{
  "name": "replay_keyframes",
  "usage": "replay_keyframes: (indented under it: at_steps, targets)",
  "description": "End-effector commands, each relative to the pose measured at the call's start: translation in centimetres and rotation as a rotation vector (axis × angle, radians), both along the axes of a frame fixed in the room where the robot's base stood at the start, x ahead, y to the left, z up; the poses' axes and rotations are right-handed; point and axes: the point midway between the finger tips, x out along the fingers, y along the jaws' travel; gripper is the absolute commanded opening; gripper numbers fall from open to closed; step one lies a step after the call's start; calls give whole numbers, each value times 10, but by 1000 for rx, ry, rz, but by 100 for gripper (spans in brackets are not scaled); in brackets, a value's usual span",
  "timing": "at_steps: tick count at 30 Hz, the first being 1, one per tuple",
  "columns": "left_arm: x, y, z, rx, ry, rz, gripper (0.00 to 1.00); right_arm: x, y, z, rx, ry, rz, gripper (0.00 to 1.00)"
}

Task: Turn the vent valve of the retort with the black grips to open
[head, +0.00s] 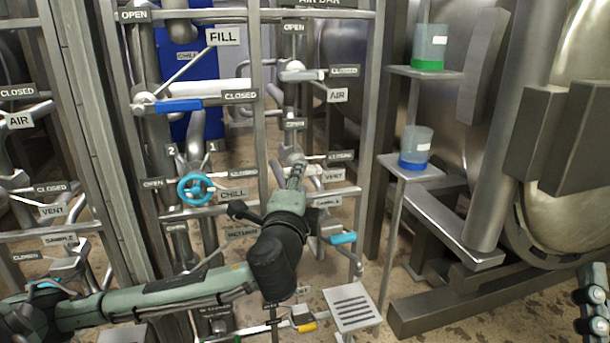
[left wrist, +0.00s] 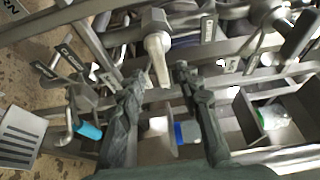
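The vent valve (head: 294,156) is on the middle pipe rack, by a VENT label (head: 333,175). Its pale lever (head: 315,158) seems to point right toward a CLOSED label (head: 340,156); my gripper partly hides it. My left gripper (head: 296,172) reaches in just in front of this valve. I cannot make out black grips on the levers. My right gripper (head: 594,305) is partly cut off at the right edge.
A second rack on the left has its own VENT label (head: 52,211). A cyan handwheel (head: 196,189), a blue FILL lever (head: 180,105) and a cyan sample lever (head: 343,238) are nearby. Beakers stand on shelves (head: 410,172) to the right, before a large retort (head: 575,150).

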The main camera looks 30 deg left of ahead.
Motion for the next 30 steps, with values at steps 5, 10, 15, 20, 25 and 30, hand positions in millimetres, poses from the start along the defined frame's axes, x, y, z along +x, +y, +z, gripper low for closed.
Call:
replay_keyframes:
  at_steps: [5,10,15,20,25,30]
  targets:
    - [26,14,1,3,-2,3,34,-2,-2,2,7,-23,-3,34]
    - [41,21,0,2,-1,2,34,-3,-3,4,12,-40,-5,34]
    - [45,23,0,1,0,0,34,-4,-3,5,14,-45,-5,34]
    - [45,23,0,1,0,0,34,-4,-3,5,14,-45,-5,34]
    - [45,23,0,1,0,1,13,-4,-3,5,13,-45,-5,34]
    - [45,23,0,1,0,1,0,-3,-3,5,13,-44,-5,34]
